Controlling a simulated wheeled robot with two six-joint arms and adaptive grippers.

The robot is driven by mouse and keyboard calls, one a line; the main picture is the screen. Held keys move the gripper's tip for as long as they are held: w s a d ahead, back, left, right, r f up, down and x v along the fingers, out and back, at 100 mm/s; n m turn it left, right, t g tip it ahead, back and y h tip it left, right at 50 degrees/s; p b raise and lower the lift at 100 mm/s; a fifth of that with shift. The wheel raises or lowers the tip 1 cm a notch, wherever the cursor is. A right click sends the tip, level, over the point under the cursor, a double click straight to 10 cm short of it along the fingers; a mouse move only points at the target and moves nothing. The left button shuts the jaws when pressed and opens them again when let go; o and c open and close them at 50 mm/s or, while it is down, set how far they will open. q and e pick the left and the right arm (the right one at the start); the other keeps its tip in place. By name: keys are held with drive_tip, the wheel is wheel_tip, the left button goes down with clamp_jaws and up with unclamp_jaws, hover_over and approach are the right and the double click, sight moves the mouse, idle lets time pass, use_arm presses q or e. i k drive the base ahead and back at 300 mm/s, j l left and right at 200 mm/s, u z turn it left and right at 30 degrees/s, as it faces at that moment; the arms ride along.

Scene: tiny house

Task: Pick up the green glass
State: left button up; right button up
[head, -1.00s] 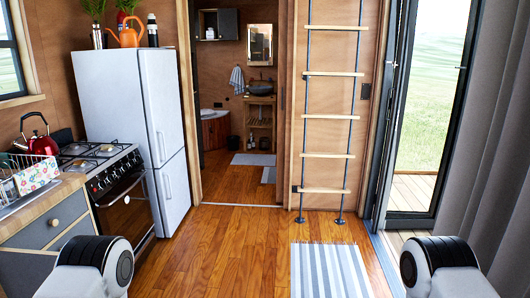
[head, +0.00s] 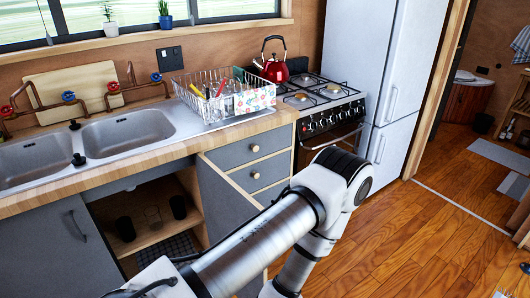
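I cannot make out a clearly green glass in the head view. A clear glass (head: 153,217) stands inside the open cabinet under the sink, between two dark cups, one to its left (head: 125,229) and one to its right (head: 178,207). Several glass-like items stand in the wire dish rack (head: 192,98) on the counter; their colours are hard to tell. One of my arms, apparently the left, crosses the lower middle of the view, bent at the elbow. Neither gripper is in view.
The cabinet door (head: 222,205) stands open. A double sink (head: 130,132) is set in the counter. A red kettle (head: 272,68) sits on the stove (head: 330,100), beside the white fridge (head: 370,50). Wooden floor (head: 425,235) is clear at the right.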

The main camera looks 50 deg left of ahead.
sight(124, 225)
drive_tip(key=i+u, duration=0.15)
drive_tip(key=i, duration=0.3)
drive_tip(key=i+l+u, duration=0.1)
drive_tip(key=i, duration=0.3)
drive_tip(key=i+l+u, duration=0.15)
drive_tip(key=i, duration=0.3)
drive_tip(key=i+u, duration=0.15)
drive_tip(key=u, duration=0.35)
drive_tip(key=i+u, duration=0.15)
drive_tip(key=u, duration=0.3)
drive_tip(key=i+u, duration=0.15)
drive_tip(key=u, duration=0.35)
drive_tip(key=i+l+u, duration=0.1)
drive_tip(key=u, duration=0.35)
drive_tip(key=i+l+u, duration=0.1)
drive_tip(key=l+u, duration=0.15)
drive_tip(key=u, duration=0.25)
drive_tip(key=i+l+u, duration=0.2)
drive_tip(key=u, duration=0.3)
drive_tip(key=i+l+u, duration=0.25)
drive_tip(key=u, duration=0.25)
drive_tip(key=k+j+z, duration=0.1)
drive_tip(key=j, duration=0.25)
drive_tip(key=k+j+z, duration=0.15)
drive_tip(key=j, duration=0.25)
drive_tip(key=j+z, duration=0.1)
drive_tip(key=j, duration=0.25)
drive_tip(key=k+j+z, duration=0.15)
drive_tip(key=j, duration=0.2)
